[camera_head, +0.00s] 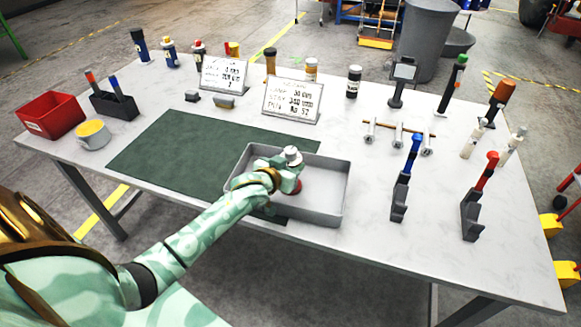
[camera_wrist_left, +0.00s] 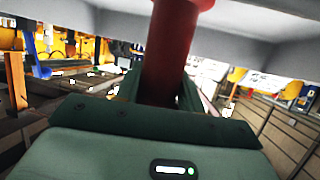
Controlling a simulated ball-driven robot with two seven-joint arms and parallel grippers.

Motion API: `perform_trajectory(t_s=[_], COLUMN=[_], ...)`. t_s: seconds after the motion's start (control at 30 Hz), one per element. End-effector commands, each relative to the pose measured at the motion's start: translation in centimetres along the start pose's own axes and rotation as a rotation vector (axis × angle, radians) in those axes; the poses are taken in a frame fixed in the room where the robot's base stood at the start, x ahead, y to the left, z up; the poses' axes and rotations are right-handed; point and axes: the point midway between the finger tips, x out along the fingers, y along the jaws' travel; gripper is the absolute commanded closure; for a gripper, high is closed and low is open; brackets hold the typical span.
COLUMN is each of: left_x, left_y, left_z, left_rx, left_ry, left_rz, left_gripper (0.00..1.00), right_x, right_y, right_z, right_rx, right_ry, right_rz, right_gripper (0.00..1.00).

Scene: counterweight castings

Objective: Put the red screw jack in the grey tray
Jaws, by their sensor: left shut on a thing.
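The red screw jack (camera_head: 292,156) has a pale grey top. Its red body shows in the left wrist view (camera_wrist_left: 170,50), upright between the fingers. My left gripper (camera_head: 284,178) is shut on it, over the left part of the grey tray (camera_head: 325,215). The gripper hides much of the jack in the head view. I cannot tell whether the jack's base touches the tray floor. The right part of the tray is empty. My right gripper is not in view.
A green mat (camera_head: 180,150) lies left of the tray, partly under it. Two sign plates (camera_head: 292,100) stand behind. Tools in dark holders (camera_head: 470,215) stand to the right. A red bin (camera_head: 50,115) and a yellow-topped tub (camera_head: 92,133) are at the far left.

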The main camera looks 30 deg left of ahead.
Motion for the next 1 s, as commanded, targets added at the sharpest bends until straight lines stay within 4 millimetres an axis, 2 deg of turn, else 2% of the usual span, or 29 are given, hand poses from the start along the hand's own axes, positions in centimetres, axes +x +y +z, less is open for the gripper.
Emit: perform_trajectory(t_s=[0.27,0.3,0.37,0.73,0.87,1.0], left_x=[0.0,0.0,0.0,-0.5,-2.8,-6.3], left_y=[0.0,0.0,0.0,0.0,0.0,0.0], left_z=[-0.1,0.1,0.1,-0.2,-0.3,-0.3], left_rx=[-0.001,-0.001,0.000,0.000,-0.001,-0.002], left_ry=[0.003,-0.001,-0.001,0.000,-0.001,-0.002], left_rz=[0.000,-0.001,-0.001,0.000,0.000,0.000], left_gripper=[1.00,0.56,0.40,0.40,0.40,0.40], right_x=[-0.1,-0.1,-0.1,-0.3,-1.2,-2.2], right_y=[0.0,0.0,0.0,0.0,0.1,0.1], right_z=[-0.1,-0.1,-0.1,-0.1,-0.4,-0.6], right_rx=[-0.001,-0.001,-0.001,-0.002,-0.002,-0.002], right_ry=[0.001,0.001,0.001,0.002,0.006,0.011], right_rz=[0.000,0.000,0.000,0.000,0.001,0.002], right_gripper=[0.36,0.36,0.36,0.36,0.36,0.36])
